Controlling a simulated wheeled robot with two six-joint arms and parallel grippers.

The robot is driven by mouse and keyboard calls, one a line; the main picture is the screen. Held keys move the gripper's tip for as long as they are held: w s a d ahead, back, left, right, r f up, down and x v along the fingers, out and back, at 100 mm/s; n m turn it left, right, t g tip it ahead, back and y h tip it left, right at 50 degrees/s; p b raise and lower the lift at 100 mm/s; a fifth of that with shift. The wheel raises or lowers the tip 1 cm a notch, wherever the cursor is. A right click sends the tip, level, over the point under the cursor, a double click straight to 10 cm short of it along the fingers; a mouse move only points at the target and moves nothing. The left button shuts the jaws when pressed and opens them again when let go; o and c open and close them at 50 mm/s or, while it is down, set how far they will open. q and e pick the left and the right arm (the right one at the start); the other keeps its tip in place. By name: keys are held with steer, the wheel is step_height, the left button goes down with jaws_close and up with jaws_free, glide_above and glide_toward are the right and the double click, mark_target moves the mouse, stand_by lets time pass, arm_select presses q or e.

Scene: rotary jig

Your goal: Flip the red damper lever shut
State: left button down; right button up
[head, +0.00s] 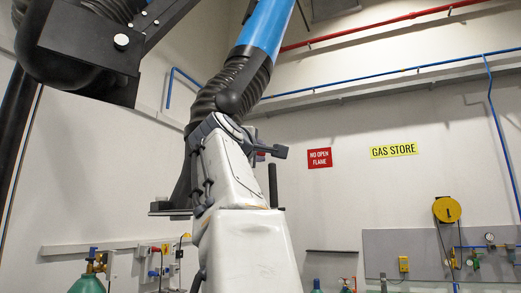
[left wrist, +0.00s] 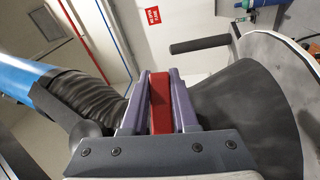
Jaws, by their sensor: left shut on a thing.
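The red damper lever (left wrist: 160,103) is between the two purple-grey fingers of my left gripper (left wrist: 160,76) in the left wrist view. The gripper is shut on it. The lever sits where the black ribbed hose (left wrist: 78,88) meets the dark flared hood (left wrist: 250,105). In the head view my left gripper (head: 272,152) is at this same joint, below the blue tube (head: 266,25). My own white arm hides much of the hood there, and only a trace of red shows by the fingers. My right gripper is not in view.
A black bar handle (left wrist: 200,44) sticks out beside the hood; it also shows in the head view (head: 273,186). A yellow reel (head: 447,210) hangs on the right wall panel. The space right of the handle looks clear.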

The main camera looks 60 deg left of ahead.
arm_select(q)
steer(key=shift+a+f, duration=0.1)
steer(key=c, duration=0.7)
jaws_free()
steer(key=shift+b+v, duration=2.45)
steer(key=shift+v, duration=2.8)
